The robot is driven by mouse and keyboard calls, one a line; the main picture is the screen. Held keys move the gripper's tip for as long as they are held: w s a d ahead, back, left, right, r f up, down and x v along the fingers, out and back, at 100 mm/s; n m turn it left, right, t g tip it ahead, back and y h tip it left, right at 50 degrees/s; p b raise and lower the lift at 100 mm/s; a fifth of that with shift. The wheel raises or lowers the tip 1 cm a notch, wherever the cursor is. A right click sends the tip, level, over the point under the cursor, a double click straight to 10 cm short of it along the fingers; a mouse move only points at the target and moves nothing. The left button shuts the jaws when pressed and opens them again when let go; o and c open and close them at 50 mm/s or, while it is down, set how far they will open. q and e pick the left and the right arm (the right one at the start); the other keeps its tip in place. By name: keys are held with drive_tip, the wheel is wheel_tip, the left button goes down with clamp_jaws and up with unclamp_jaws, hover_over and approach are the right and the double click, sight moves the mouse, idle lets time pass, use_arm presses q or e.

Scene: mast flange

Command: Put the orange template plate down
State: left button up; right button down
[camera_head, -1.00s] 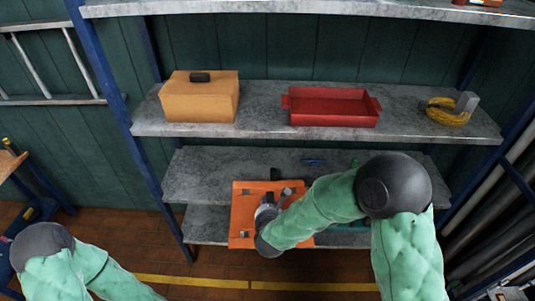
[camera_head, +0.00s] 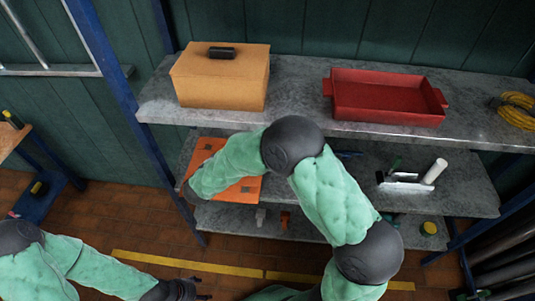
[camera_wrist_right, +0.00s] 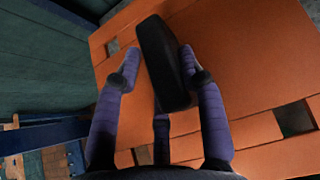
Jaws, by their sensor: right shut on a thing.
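The orange template plate (camera_head: 246,186) is at the left end of the middle shelf (camera_head: 345,180), lying roughly flat. My right forearm covers much of it, and I cannot tell whether it rests on the shelf or hovers. In the right wrist view the plate (camera_wrist_right: 245,75) has square holes and a black handle (camera_wrist_right: 163,62). My right gripper (camera_wrist_right: 158,70) is shut on that handle, with fingers on both sides. In the head view this gripper is hidden behind my forearm. My left gripper (camera_head: 182,290) is low at the bottom edge, away from the plate; its fingers are unclear.
The upper shelf bears an orange-tan box (camera_head: 220,80) and a red tray (camera_head: 388,98). A blue post (camera_head: 130,110) stands close left of the plate. A white-handled tool (camera_head: 425,175) lies right on the middle shelf. Small items sit on the lower shelf (camera_head: 320,225).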

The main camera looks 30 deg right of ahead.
drive_tip(key=b+x, duration=0.1)
drive_tip(key=x, duration=0.2)
drive_tip(key=w+r+b+x, duration=0.1)
drive_tip(key=x, duration=0.2)
drive_tip(key=b+x, duration=0.1)
drive_tip(key=x, duration=0.2)
drive_tip(key=shift+w+a, duration=0.2)
drive_tip(key=shift+w, duration=0.2)
drive_tip(key=w+f, duration=0.1)
drive_tip(key=w+d+f+b, duration=0.1)
drive_tip(key=f, duration=0.1)
drive_tip(key=w+f+b, duration=0.1)
drive_tip(key=w, duration=0.1)
drive_tip(key=shift+w+d+f, duration=0.1)
drive_tip(key=shift+d+f, duration=0.3)
drive_tip(key=shift+w+d+f, duration=0.1)
drive_tip(key=shift+w+f, duration=0.05)
drive_tip(key=shift+f, duration=0.05)
drive_tip(key=shift+w+d+f+b, duration=0.1)
drive_tip(key=shift+w+f+b, duration=0.1)
drive_tip(key=shift+f+b, duration=1.2)
drive_tip(key=shift+f+p, duration=0.3)
drive_tip(key=shift+f, duration=0.05)
drive_tip(key=shift+f, duration=0.1)
drive_tip(key=c, duration=0.7)
unclamp_jaws()
drive_tip(key=shift+s, duration=0.1)
drive_tip(key=shift+c, duration=0.2)
